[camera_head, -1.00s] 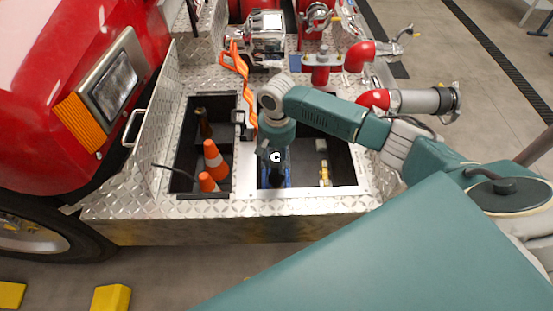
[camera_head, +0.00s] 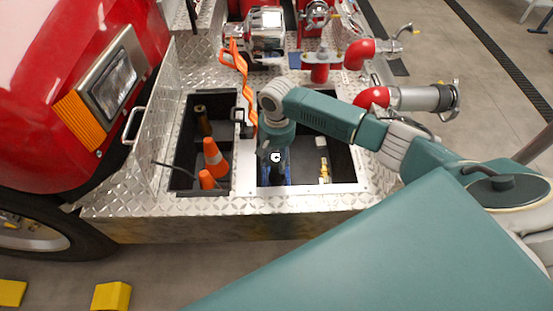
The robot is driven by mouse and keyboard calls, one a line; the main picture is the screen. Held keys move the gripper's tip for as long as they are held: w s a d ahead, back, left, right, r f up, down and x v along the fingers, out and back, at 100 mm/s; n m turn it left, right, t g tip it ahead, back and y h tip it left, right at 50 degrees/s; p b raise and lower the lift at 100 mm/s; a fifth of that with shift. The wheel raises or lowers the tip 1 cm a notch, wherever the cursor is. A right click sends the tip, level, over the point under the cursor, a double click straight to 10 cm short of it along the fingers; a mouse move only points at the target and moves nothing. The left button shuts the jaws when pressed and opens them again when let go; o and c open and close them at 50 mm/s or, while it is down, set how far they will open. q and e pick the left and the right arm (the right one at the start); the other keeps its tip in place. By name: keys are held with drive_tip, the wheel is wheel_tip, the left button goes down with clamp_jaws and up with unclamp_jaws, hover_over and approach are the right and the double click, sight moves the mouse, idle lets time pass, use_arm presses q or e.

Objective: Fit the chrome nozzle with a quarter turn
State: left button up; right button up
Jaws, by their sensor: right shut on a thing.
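My right gripper (camera_head: 276,170) reaches straight down into the right open compartment of the diamond-plate bumper (camera_head: 130,202). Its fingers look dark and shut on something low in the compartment. The held thing is mostly hidden by the gripper and shadow, so I cannot tell if it is the chrome nozzle. Blue patches (camera_head: 288,165) show beside the fingers. Behind stand a red outlet with a blue-grey flange (camera_head: 320,65) and a red elbow with a metal end (camera_head: 370,50). My left gripper is not in view.
A brass piece (camera_head: 324,172) lies in the right compartment. A red-and-grey pipe (camera_head: 425,98) juts out at right.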

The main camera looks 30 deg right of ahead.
drive_tip(key=shift+w+f+p, duration=0.1)
drive_tip(key=shift+f+p, duration=0.35)
drive_tip(key=shift+f, duration=0.1)
idle(1.0)
drive_tip(key=shift+r+m+p, duration=0.2)
drive_tip(key=shift+m+p, duration=0.1)
drive_tip(key=shift+p, duration=0.15)
drive_tip(key=shift+a+r+m+p, duration=0.1)
drive_tip(key=shift+m+p, duration=0.6)
drive_tip(key=shift+p, duration=0.25)
drive_tip(key=shift+m+p, duration=1.1)
drive_tip(key=shift+m, duration=0.4)
drive_tip(key=shift+f, duration=0.25)
drive_tip(key=shift+p, duration=0.3)
